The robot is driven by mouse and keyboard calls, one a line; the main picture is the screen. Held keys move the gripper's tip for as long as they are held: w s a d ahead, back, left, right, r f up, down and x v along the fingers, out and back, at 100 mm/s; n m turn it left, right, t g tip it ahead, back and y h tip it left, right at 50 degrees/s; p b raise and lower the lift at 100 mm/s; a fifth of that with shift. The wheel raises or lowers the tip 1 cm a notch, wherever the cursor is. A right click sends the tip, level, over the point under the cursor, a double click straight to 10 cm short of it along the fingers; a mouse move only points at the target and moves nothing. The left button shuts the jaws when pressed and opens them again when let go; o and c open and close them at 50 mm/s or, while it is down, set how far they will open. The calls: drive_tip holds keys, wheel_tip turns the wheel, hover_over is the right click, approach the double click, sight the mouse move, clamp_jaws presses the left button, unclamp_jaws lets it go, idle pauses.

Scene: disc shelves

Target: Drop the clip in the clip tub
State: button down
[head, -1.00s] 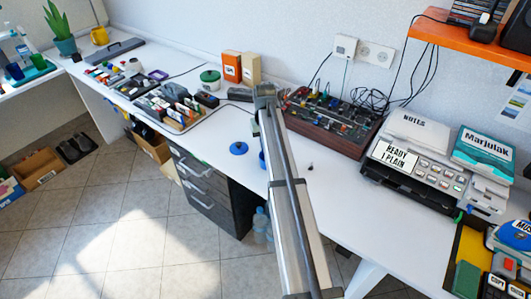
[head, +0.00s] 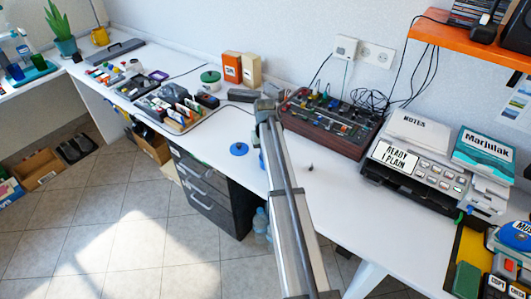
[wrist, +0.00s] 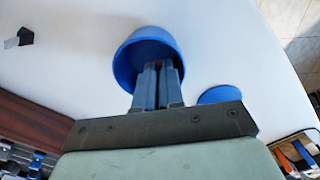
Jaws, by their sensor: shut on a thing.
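The blue clip tub (wrist: 147,50) stands on the white table in the wrist view, its round mouth facing me. My gripper (wrist: 158,68) is over the tub's mouth, with its fingertips within the rim in the picture. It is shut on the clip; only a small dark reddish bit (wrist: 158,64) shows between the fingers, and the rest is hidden. I cannot tell how deep the fingertips are. In the head view my arm hides the gripper and most of the tub, leaving a blue sliver (head: 262,160).
A blue lid (head: 239,149) lies flat beside the tub, near the table's front edge. A small dark object (head: 310,167) lies to the right. A brown-sided mixer (head: 330,127) stands behind. The white table (head: 340,200) is clear in front of it.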

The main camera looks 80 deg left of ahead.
drive_tip(key=shift+f, duration=0.3)
drive_tip(key=c, duration=1.5)
unclamp_jaws()
drive_tip(key=shift+r, duration=0.1)
wheel_tip(320, 180, up, 13)
